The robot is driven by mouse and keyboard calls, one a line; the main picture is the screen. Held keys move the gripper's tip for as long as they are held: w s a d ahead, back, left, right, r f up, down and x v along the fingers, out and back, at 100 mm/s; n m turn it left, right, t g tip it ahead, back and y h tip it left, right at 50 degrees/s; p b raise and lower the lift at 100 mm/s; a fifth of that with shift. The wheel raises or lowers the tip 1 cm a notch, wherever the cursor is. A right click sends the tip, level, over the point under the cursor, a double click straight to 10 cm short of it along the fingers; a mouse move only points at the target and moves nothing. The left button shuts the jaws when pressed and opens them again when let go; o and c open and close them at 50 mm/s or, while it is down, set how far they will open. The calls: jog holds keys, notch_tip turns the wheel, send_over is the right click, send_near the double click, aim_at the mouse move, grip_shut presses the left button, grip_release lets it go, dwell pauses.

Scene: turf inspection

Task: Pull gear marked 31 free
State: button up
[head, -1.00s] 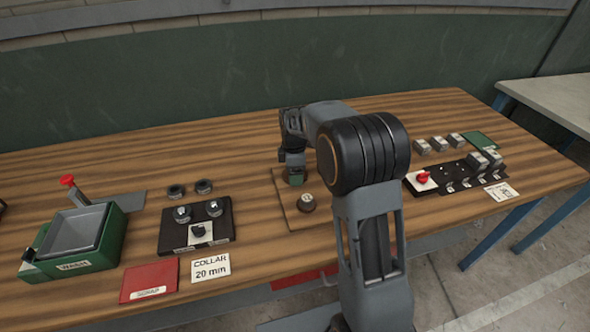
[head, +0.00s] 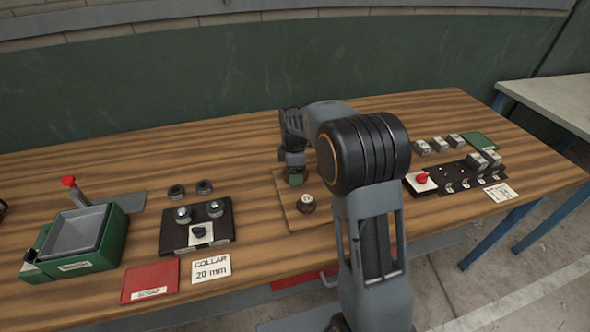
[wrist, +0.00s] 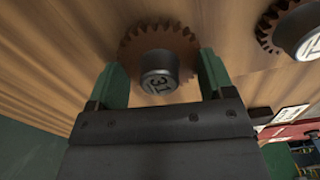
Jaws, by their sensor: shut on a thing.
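In the head view my gripper (head: 295,178) is low over the wooden board (head: 312,222), and the gear there is hidden by the gripper. A second gear (wrist: 293,30) with a marked hub is at the right of the wrist view. It also shows on the board in the head view (head: 306,203); its number is only partly seen.
A green wash tank (head: 100,250), a dark collar block (head: 165,240), a red pad (head: 150,280) and a "COLLAR 20 mm" card (head: 211,268) lie left. A dark switch panel (head: 455,178) with a red knob and several grey blocks is right. Bench behind the board is clear.

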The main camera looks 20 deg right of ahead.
jog(key=shift+r+p, duration=0.6)
jog(key=shift+r, duration=0.35)
jog(key=shift+r, duration=0.1)
jog(key=shift+r+p, duration=2)
jog(key=shift+r, duration=0.4)
